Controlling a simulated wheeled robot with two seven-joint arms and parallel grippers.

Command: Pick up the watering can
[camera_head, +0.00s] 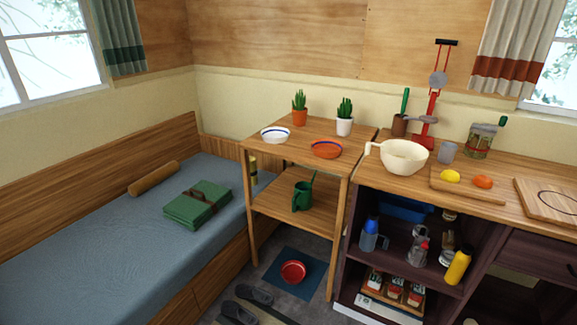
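A small dark green watering can (302,196) stands upright on the lower shelf of the wooden stand (270,213), between the bed and the counter. A thin green spout or handle rises at its right side. The upper shelf is above and behind it, and the front legs of the stand are on either side. Neither of my grippers is in view, and nothing touches the can.
A bed (95,240) is at left, a crowded counter (473,206) at right. Shoes (254,294) and a red bowl (293,271) lie on the floor.

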